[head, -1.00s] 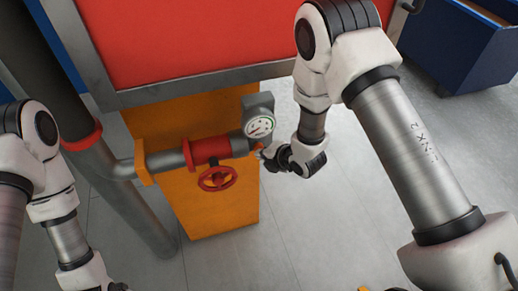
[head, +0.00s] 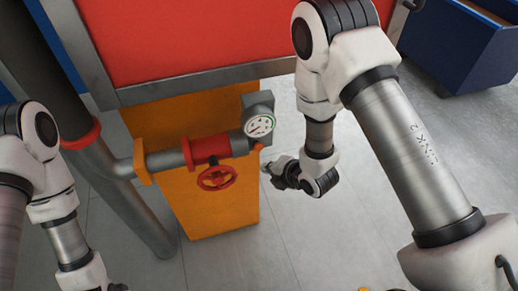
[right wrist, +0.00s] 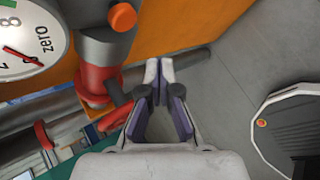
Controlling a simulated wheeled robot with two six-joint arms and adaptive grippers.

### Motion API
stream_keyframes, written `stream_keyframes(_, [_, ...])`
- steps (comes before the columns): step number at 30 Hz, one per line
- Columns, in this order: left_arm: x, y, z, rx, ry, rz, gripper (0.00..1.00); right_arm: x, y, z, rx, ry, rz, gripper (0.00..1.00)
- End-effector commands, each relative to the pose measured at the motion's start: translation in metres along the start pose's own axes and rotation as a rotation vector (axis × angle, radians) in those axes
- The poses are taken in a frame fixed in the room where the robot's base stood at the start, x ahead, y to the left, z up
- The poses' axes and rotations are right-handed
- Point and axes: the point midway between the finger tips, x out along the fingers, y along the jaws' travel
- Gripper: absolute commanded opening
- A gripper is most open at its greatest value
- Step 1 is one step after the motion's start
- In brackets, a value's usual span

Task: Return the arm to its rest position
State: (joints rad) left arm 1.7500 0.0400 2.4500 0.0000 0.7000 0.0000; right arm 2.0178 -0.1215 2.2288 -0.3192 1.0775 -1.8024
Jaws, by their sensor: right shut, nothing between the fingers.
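My right arm (head: 405,150) reaches in from the right in the head view. Its gripper (head: 268,167) is just right of the gauge pipe, with a small gap to it. In the right wrist view the gripper (right wrist: 160,72) is shut and its fingertips meet with nothing between them. My left arm (head: 68,240) hangs at the left edge, and its gripper is out of view below the frame. No amber bottles show.
A round gauge (head: 260,126) with an orange knob (head: 257,147) sits on a pipe with a red valve wheel (head: 216,178). Behind are an orange cabinet (head: 215,215) and a red panel (head: 200,40). A blue bin (head: 465,50) stands back right. Grey floor is open between.

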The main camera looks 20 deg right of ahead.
Motion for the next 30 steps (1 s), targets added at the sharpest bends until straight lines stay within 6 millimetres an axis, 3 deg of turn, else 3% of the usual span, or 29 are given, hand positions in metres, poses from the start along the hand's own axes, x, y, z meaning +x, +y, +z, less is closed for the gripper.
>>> stream_keyframes(6, [0.002,0.0,0.0,0.0,0.0,0.0,0.45,-0.008,-0.005,-0.005,0.0,-0.001,0.001,0.0])
stream_keyframes(20, [0.004,0.0,0.0,0.0,0.0,0.0,0.45,-0.005,-0.01,-0.007,0.003,0.003,-0.006,0.0])
stream_keyframes(23, [0.015,0.0,0.0,0.0,0.0,0.0,0.45,0.003,-0.04,-0.015,0.031,0.015,-0.041,0.0])
stream_keyframes(26, [0.028,0.0,0.0,0.0,0.0,0.0,0.45,0.004,-0.094,-0.026,0.103,0.019,-0.131,0.0])
stream_keyframes(29, [0.039,0.0,0.0,0.0,0.0,0.0,0.45,-0.007,-0.16,-0.039,0.354,-0.012,-0.292,0.0])
stream_keyframes(30, [0.043,0.0,0.0,0.0,0.0,0.0,0.45,-0.015,-0.186,-0.046,0.51,-0.044,-0.368,0.0])
